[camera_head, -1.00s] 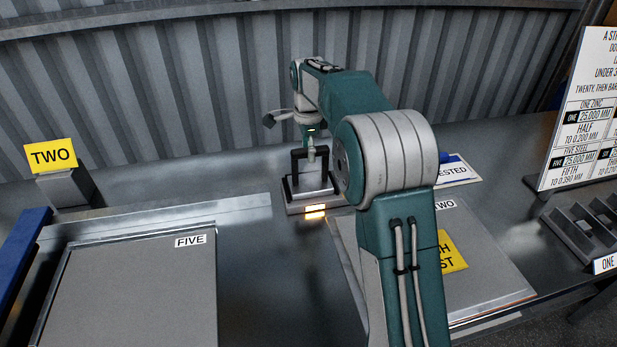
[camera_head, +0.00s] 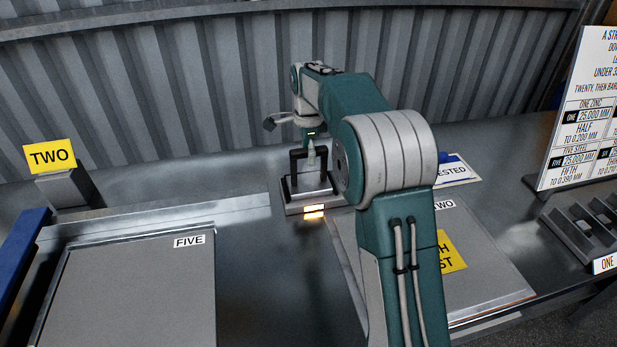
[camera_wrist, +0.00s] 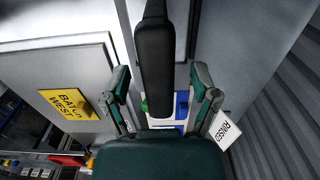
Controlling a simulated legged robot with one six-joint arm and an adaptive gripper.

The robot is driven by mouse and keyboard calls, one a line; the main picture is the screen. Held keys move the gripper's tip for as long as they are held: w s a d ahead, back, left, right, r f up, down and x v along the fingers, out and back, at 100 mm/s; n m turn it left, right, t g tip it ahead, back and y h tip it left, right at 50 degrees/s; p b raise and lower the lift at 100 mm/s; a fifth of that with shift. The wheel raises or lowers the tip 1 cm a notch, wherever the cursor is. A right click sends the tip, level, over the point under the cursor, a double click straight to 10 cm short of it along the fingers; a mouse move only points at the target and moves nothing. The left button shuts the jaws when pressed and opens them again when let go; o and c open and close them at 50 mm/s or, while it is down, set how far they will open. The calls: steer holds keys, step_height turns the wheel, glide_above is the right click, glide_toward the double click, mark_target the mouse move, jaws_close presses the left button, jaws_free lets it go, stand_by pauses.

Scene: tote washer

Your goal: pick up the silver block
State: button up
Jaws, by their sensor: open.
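I cannot make out the silver block for certain in either view. In the head view, a small stand (camera_head: 309,193) with a black upright frame (camera_head: 294,165) stands on the bench, and a small pale upright piece (camera_head: 311,157) shows inside the frame. My gripper's end is above this stand. In the wrist view, my gripper (camera_wrist: 161,76) has its two green fingers spread wide, with no block seen held. A long black bar (camera_wrist: 155,60) lies across the gap between them, and a white panel with blue and green patches (camera_wrist: 182,105) shows beyond.
A grey lidded tote marked FIVE (camera_head: 130,290) is at the left, and one marked TWO (camera_head: 490,265) is at the right behind my arm. A yellow TWO sign (camera_head: 50,156) stands at the left. A corrugated wall (camera_head: 180,90) closes the back. A slotted rack (camera_head: 585,228) is at the right.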

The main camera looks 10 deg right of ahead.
jaws_close()
